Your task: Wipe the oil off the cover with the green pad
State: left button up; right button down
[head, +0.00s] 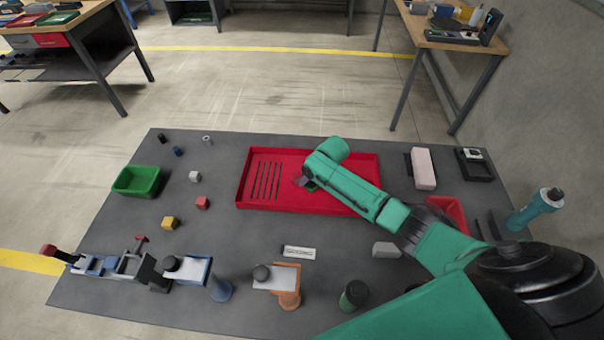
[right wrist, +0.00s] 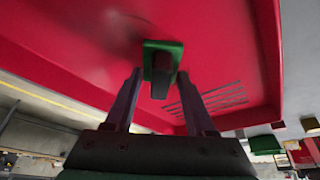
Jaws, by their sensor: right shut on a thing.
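The red cover (head: 352,168) lies in the middle of the table, with raised edges and a row of dark slots (head: 266,180) in its left part. My right gripper (head: 303,182) is over the cover, just right of the slots. It is shut on the green pad (head: 312,188) by its dark handle. In the right wrist view the pad (right wrist: 174,46) shows at the fingertips, close against the red face; contact is hard to tell. A faint dark smear (right wrist: 95,42) shows on the cover there. My arm hides part of the cover. My left gripper is not in view.
A green bin (head: 136,181) and several small blocks are left of the cover. A pinkish block (head: 424,168), a black tray (head: 474,165) and a red bin (head: 448,210) are right. Clamps and fixtures (head: 276,280) line the front edge.

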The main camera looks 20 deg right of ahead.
jog(key=shift+s+d, duration=0.15)
jog(key=shift+d, duration=0.1)
jog(key=shift+s+d+p, duration=0.35)
jog(key=shift+d+p, duration=0.15)
jog(key=shift+d, duration=0.15)
jog(key=shift+s+d+p, duration=0.3)
jog(key=shift+d+p, duration=0.15)
jog(key=shift+d, duration=0.2)
jog(key=shift+s+d, duration=0.2)
jog(key=shift+d, duration=0.3)
notch_tip(320, 180, up, 4)
jog(key=p, duration=0.4)
jog(key=shift+w+f, duration=0.1)
jog(key=shift+f, duration=0.05)
notch_tip(320, 180, up, 2)
jog(key=shift+r, duration=0.15)
